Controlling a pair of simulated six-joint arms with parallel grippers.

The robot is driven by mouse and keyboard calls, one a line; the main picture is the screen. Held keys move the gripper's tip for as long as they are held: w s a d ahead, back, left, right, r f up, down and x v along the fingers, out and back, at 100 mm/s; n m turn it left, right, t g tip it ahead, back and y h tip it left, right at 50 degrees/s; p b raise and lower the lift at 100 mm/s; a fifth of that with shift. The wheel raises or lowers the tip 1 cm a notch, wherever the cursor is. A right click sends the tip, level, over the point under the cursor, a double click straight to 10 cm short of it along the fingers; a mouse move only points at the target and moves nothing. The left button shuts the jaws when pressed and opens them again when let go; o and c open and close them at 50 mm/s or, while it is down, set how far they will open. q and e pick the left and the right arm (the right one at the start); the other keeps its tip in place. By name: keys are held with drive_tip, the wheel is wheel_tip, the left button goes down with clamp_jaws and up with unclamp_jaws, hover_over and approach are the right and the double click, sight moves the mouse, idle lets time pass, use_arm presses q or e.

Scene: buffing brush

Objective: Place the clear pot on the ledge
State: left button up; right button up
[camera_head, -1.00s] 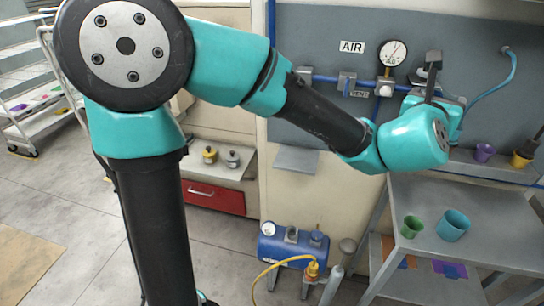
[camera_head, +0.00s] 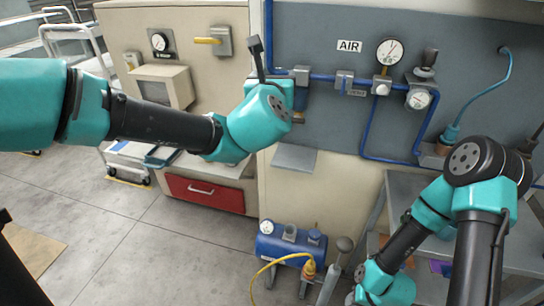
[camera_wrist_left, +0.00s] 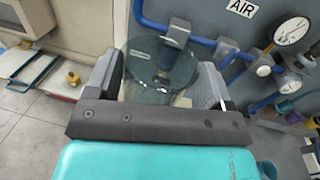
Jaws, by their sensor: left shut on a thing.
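The clear pot (camera_wrist_left: 160,65) is see-through with a greenish tint and sits between the two grey fingers of my left gripper (camera_wrist_left: 165,82) in the left wrist view. The fingers are shut on it. In the head view my left gripper (camera_head: 298,98) is in front of the wall panel, above a small grey ledge (camera_head: 296,157). The wrist mostly hides the pot there. My right arm comes in at the lower right, and its wrist is at the bottom edge; I do not see its fingers.
Blue air pipes (camera_head: 330,78) and gauges (camera_head: 389,51) are on the wall close to the left gripper. A blue compressor (camera_head: 290,243) stands on the floor below the ledge. A red drawer (camera_head: 205,193) is to the left. A grey table (camera_head: 400,185) is partly behind my right arm.

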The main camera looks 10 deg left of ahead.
use_arm(q)
drive_tip(key=shift+a, duration=0.35)
drive_tip(key=shift+d, duration=0.1)
drive_tip(key=w+f+y, duration=0.1)
drive_tip(key=w+d+f+n+y, duration=0.1)
drive_tip(key=w+f, duration=0.1)
drive_tip(key=w+d+f+n+y, duration=0.1)
drive_tip(key=f, duration=0.1)
drive_tip(key=shift+w+y, duration=0.3)
drive_tip(key=shift+y, duration=0.1)
drive_tip(key=d+f+n+g+y, duration=0.3)
drive_tip(key=f+n+y, duration=0.1)
drive_tip(key=f, duration=0.7)
drive_tip(key=d+f+n+g+y, duration=0.3)
drive_tip(key=f+y, duration=0.3)
drive_tip(key=f, duration=0.4)
drive_tip(key=shift+w+f+n+g+y, duration=0.4)
drive_tip(key=shift+n+g, duration=0.3)
drive_tip(key=shift+n, duration=0.2)
drive_tip(key=w, duration=0.5)
drive_tip(key=w+f, duration=0.1)
drive_tip(key=w, duration=0.9)
drive_tip(key=shift+w+d+f, duration=0.15)
drive_tip(key=shift+w, duration=0.1)
